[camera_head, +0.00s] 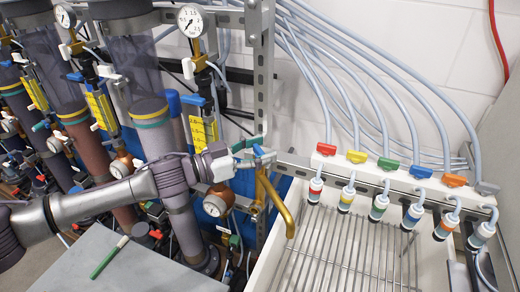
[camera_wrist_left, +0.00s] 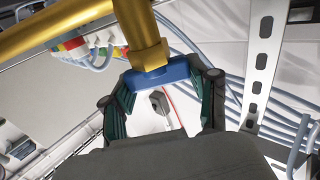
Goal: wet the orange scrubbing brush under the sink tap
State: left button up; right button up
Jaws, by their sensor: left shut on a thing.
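The brass tap (camera_head: 283,212) stands at the left edge of the white sink (camera_head: 262,274), its spout bent down over the metal grid. My left gripper (camera_head: 252,157) is at the top of the tap. In the left wrist view my left gripper (camera_wrist_left: 163,82) has its dark green fingers on either side of the tap's blue handle (camera_wrist_left: 160,72) and is shut on it. The tap's brass body (camera_wrist_left: 148,50) rises beyond the handle. I see no clear water stream below the spout. The orange scrubbing brush is not seen in either view, nor is my right gripper.
A grey tabletop (camera_head: 150,272) at lower left bears a thin green stick (camera_head: 108,258). Tall columns with gauges and valves stand behind my left arm. A row of hoses with coloured valves (camera_head: 390,166) runs along the sink's back. The metal grid (camera_head: 345,250) is bare.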

pick_arm(q)
jog(key=n+t+y, duration=0.1)
jog(key=t, duration=0.1)
jog(key=n+t+y+b, duration=0.1)
jog(key=n+t, duration=0.1)
jog(key=shift+s+f+y, duration=0.1)
jog(key=shift+f+y, duration=0.05)
jog(key=shift+y, duration=0.25)
jog(key=shift+r+n+t+y, duration=0.2)
jog(key=shift+n+t+y, duration=1.3)
jog(key=shift+t+y, duration=0.15)
jog(key=shift+y, duration=0.25)
jog(key=o, duration=1.2)
jog(key=shift+c, duration=0.2)
